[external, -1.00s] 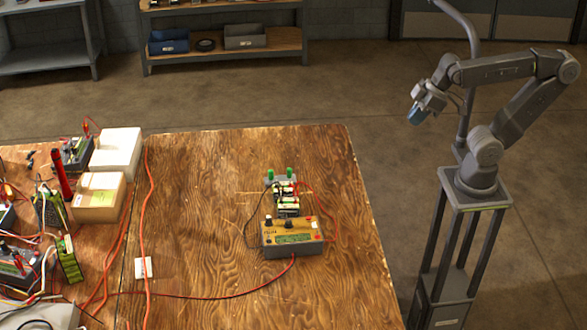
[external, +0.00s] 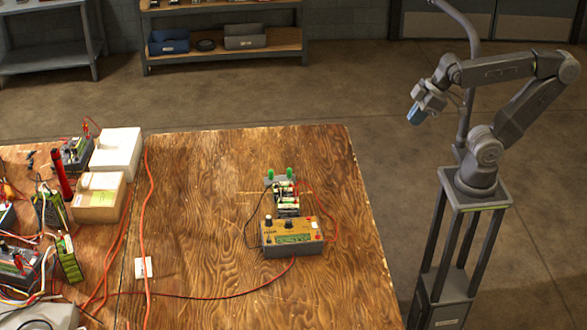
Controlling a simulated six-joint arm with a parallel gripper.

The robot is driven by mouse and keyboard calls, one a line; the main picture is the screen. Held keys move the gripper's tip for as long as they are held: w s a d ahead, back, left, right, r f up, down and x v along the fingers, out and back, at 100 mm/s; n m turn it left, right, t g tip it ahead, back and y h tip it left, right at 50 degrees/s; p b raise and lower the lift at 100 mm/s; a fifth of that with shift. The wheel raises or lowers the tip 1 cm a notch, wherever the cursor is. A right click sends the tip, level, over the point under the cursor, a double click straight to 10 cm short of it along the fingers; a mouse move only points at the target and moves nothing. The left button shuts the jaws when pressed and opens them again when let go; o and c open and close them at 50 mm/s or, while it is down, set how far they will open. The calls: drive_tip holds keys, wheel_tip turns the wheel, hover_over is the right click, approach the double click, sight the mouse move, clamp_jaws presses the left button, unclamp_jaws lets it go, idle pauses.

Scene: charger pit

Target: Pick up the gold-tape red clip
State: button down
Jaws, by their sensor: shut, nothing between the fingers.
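My gripper (external: 416,116) hangs in the air at the upper right, past the table's right edge, well apart from everything on the table. It is shut and holds nothing. The charger, a tan box (external: 291,238) with knobs and a green display, stands on the right half of the wooden table. Behind it sits a dark battery pack (external: 287,200) with red and black leads, and a grey holder (external: 270,181) with two green posts. Small red bits show near the pack's right side, but I cannot tell a gold-tape red clip among them at this size.
The left side is crowded with a white box (external: 116,152), a cardboard box (external: 98,198), battery packs and tangled wires. A lead runs along the front.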

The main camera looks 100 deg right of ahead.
drive_tip(key=c, duration=1.8)
unclamp_jaws()
drive_tip(key=shift+c, duration=0.2)
drive_tip(key=o, duration=0.5)
